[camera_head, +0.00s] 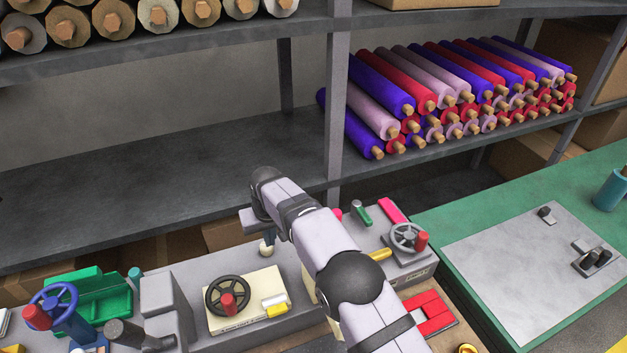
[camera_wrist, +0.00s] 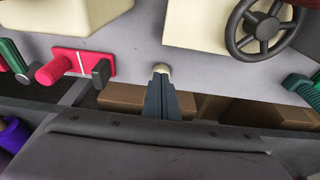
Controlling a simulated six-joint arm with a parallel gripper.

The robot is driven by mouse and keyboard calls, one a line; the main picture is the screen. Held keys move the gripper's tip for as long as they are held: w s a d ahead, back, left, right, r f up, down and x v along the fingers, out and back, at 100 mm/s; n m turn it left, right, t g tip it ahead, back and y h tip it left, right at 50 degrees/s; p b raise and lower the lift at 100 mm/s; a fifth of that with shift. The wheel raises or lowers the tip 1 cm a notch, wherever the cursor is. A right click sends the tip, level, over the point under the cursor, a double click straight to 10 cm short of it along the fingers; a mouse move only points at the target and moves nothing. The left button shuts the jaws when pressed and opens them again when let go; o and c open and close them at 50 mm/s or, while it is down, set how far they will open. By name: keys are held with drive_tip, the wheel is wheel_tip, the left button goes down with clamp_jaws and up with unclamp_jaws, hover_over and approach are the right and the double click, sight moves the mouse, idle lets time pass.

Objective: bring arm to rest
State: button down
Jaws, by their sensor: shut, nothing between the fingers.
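My gripper (camera_wrist: 161,76) is shut and empty. In the wrist view its dark fingers lie together, with a small pale round knob (camera_wrist: 161,69) on the grey panel just beyond the tips; I cannot tell whether they touch. In the head view my arm reaches from the lower right up to the middle, over the grey machine bench (camera_head: 206,262). My gripper (camera_head: 268,243) there points down beside the bench's back edge and is small and partly hidden by my wrist.
A rack behind holds stacked purple, red and pink felt rolls (camera_head: 430,80); its left shelf (camera_head: 150,170) is bare. A black handwheel (camera_head: 228,297), a grey handwheel (camera_head: 407,237) and a blue handwheel (camera_head: 53,303) stand on the bench. A green table (camera_head: 460,215) with a grey plate is at right.

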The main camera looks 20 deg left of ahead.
drive_tip(key=w+d+r+m+b, duration=0.1)
drive_tip(key=w+d, duration=0.3)
drive_tip(key=d, duration=0.4)
drive_tip(key=w+d+r+m+b, duration=0.1)
drive_tip(key=w+d+r+m, duration=0.15)
drive_tip(key=d, duration=0.45)
drive_tip(key=s+d+m+h+b, duration=0.1)
drive_tip(key=s+d, duration=0.1)
drive_tip(key=d, duration=0.8)
drive_tip(key=s+d+m+h+b, duration=0.1)
drive_tip(key=s+d, duration=0.2)
drive_tip(key=d, duration=0.7)
drive_tip(key=s+d+f+m+g+b, duration=0.1)
drive_tip(key=s+d+f, duration=0.1)
drive_tip(key=s+d, duration=0.5)
drive_tip(key=s+d+f+m+g+b, duration=0.1)
drive_tip(key=s+d+f+m, duration=0.1)
drive_tip(key=s+d, duration=0.6)
drive_tip(key=s+f, duration=0.1)
drive_tip(key=s, duration=0.4)
drive_tip(key=shift+s+d, duration=0.15)
